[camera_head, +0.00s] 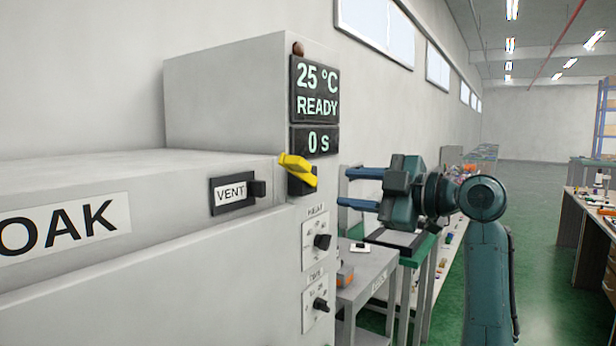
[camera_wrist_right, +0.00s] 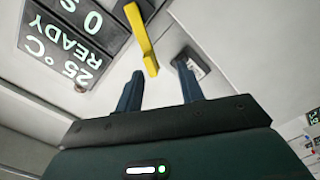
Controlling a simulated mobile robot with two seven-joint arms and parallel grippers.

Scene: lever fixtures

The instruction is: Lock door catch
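The door catch is a yellow lever (camera_head: 298,169) on a dark mount (camera_head: 301,184), on the grey oven's front at the door's right edge, below the 0 s display. The lever points up and to the left. In the wrist view the yellow lever (camera_wrist_right: 142,38) hangs down from the top, its end near the gap between my fingertips. My right gripper (camera_head: 344,187) is open and empty, a short way right of the lever, its fingers pointing at the oven. Its two blue fingers (camera_wrist_right: 158,71) stand apart in the wrist view. I see no contact. My left gripper is out of view.
A VENT label (camera_head: 231,193) with a black block beside it is on the oven door. A display (camera_head: 316,91) reads 25 °C READY. Two black knobs (camera_head: 322,241) are below the catch. A grey side table (camera_head: 366,275) stands below my right gripper.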

